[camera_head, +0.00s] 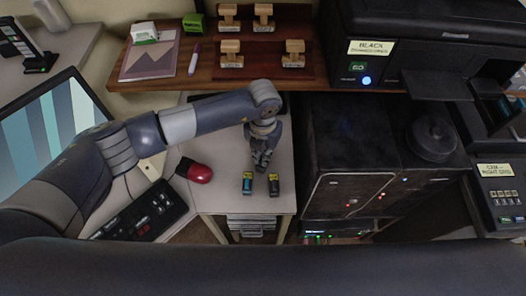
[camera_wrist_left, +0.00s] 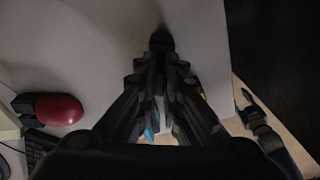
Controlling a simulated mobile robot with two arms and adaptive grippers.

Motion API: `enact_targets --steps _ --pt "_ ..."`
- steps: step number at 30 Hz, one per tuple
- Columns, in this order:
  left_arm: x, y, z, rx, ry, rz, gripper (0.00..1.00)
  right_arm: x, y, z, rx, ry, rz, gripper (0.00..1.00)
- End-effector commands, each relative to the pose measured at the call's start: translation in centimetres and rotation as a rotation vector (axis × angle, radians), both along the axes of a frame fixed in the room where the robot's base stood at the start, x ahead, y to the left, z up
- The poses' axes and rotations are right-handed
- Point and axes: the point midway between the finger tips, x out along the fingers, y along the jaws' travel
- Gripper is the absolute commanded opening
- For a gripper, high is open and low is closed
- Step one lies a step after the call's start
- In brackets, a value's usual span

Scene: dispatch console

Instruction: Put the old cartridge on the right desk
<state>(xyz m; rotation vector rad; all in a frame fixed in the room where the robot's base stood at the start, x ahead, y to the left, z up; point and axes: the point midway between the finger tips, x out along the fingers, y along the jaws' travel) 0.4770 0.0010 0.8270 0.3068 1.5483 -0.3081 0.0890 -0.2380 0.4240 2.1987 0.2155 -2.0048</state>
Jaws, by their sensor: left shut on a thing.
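My left gripper (camera_head: 262,164) is over the small light desk (camera_head: 218,192) in the head view. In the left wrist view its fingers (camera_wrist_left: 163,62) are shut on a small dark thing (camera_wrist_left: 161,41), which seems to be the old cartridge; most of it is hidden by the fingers. Two small cartridges stand on the desk just in front of the gripper: one with blue (camera_head: 248,183) and one with yellow (camera_head: 273,184). Parts of them show between and beside the fingers in the left wrist view. My right gripper cannot be made out in the head view.
A wooden shelf (camera_head: 205,75) with stamps runs behind. A black printer (camera_head: 430,40) and dark cabinets (camera_head: 350,150) stand to the right.

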Motion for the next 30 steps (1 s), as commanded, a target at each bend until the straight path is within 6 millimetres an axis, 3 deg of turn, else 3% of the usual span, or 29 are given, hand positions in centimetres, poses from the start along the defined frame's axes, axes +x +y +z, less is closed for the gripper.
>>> enact_targets --steps 7,9,11,24,30 --pt "0.0 0.0 -0.4 0.0 0.0 -0.001 0.0 0.0 0.1 -0.5 0.001 0.001 0.0 0.4" --pt "0.0 0.0 -0.3 0.0 0.0 -0.001 0.19 0.0 0.1 -0.4 0.001 0.001 0.001 0.4" --pt "0.0 0.0 -0.3 0.0 0.0 -0.001 0.28 -0.1 0.2 -0.4 0.002 0.001 0.001 0.4" --pt "0.0 0.0 0.4 0.0 -0.001 -0.001 0.28 -0.1 0.7 -0.1 0.008 0.002 0.002 0.4" --pt "0.1 -0.1 4.0 -0.003 -0.005 -0.003 0.28 -0.1 0.6 -1.3 0.008 0.002 0.002 0.4"
